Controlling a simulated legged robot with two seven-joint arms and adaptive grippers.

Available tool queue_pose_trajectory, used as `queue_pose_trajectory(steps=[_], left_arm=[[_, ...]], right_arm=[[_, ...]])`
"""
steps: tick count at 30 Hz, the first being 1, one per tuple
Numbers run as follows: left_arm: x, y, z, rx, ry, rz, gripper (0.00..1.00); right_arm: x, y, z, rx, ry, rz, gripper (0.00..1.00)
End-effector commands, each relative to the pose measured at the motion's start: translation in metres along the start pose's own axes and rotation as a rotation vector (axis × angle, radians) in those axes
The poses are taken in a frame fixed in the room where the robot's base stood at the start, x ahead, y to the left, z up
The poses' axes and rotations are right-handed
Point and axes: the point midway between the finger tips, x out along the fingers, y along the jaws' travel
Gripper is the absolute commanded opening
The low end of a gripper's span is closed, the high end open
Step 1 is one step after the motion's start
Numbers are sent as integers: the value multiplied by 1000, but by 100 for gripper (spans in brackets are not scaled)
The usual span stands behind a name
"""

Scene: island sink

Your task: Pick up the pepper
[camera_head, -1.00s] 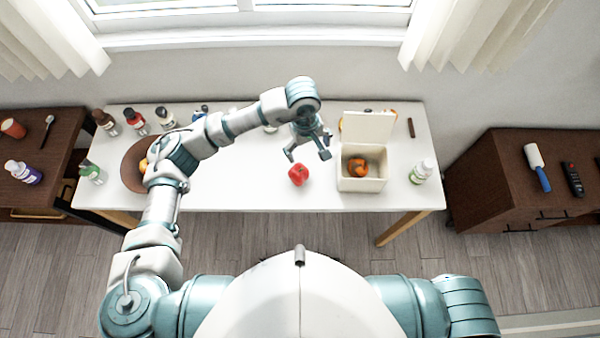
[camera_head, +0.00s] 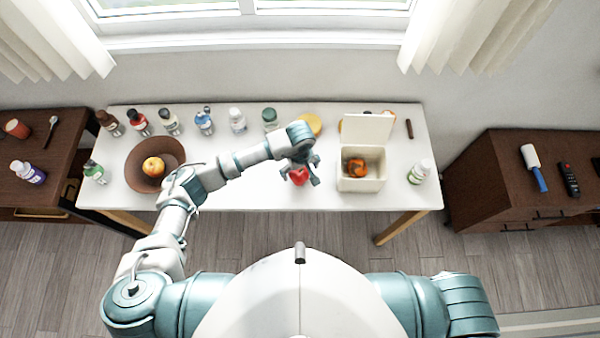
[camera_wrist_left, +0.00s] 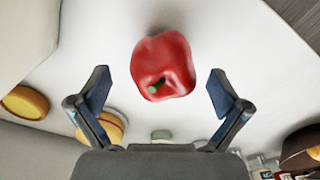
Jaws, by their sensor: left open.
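The red pepper (camera_head: 298,176) lies on the white table (camera_head: 240,185), left of the white box. My left gripper (camera_head: 299,178) is over it and partly hides it in the head view. In the left wrist view the pepper (camera_wrist_left: 163,67) shows whole, with its green stem, centred between and slightly beyond the open fingers (camera_wrist_left: 160,90). The fingers are apart from it on both sides, and nothing is held. My right gripper is not in view.
An open white box (camera_head: 361,184) with an orange item (camera_head: 357,166) inside stands close to the right. A brown bowl (camera_head: 133,172) with a fruit is at the left. Several bottles line the back, and a white-green bottle (camera_head: 420,172) stands at the right end.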

Motion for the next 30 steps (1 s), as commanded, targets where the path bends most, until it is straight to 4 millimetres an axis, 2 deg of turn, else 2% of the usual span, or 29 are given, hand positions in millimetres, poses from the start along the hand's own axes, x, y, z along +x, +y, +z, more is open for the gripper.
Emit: queue_pose_trajectory(steps=[3, 6, 13, 21, 30], left_arm=[[16, -2, 0, -2, -2, 0, 100], [24, -1, 0, -2, -1, 1, 100], [26, -1, 0, -1, 0, 1, 100], [26, -1, 0, -1, 0, 1, 32], [25, -1, 0, -1, 0, 1, 32]], right_arm=[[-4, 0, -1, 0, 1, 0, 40], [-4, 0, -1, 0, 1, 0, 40], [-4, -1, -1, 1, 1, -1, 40], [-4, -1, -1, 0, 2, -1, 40], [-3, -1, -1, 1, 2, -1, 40]])
